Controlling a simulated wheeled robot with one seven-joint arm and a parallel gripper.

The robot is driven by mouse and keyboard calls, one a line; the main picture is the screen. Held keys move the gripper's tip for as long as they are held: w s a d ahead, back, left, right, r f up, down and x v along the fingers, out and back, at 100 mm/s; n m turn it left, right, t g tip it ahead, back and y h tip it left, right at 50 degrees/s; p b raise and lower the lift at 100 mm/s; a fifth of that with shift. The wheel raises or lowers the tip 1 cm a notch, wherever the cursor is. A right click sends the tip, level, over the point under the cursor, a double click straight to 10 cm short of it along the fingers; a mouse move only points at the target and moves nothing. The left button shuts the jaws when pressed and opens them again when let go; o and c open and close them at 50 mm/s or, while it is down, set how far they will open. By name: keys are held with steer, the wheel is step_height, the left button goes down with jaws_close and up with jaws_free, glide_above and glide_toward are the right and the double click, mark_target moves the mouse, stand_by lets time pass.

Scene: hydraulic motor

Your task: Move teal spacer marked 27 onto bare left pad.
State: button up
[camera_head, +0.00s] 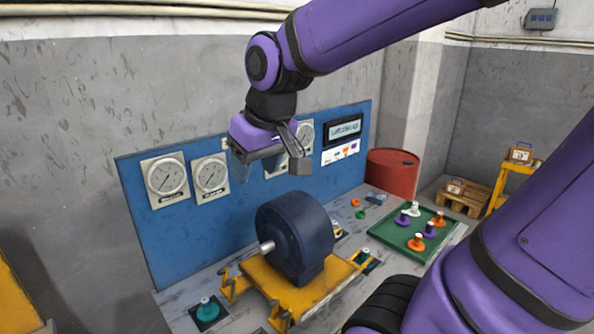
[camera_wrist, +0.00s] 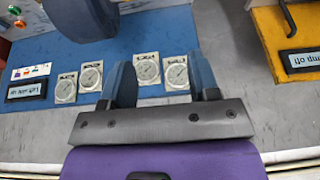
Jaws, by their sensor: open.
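A teal spacer (camera_head: 207,310) with a pale top stands on a dark square pad at the front left of the bench. A second teal piece (camera_head: 364,257) with a pale top stands on another dark pad, right of the motor. No number is legible on either, so I cannot tell which is marked 27. I see no clearly bare pad. My gripper (camera_head: 268,160) is open and empty, high above the bench in front of the blue gauge panel. Its two fingers also show apart in the wrist view (camera_wrist: 161,78), with nothing between them.
A dark blue motor (camera_head: 296,235) sits on a yellow cradle (camera_head: 290,288) between the teal pieces. A green tray (camera_head: 385,235) holds several orange, purple and white pieces at the right. The gauge panel (camera_head: 160,240) and a red drum (camera_head: 390,172) stand behind.

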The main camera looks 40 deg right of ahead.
steer(key=s+r+t, duration=0.1)
steer(key=s, duration=0.8)
steer(key=shift+s+d+r, duration=0.15)
steer(key=shift+d+r, duration=0.15)
steer(key=shift+d, duration=0.15)
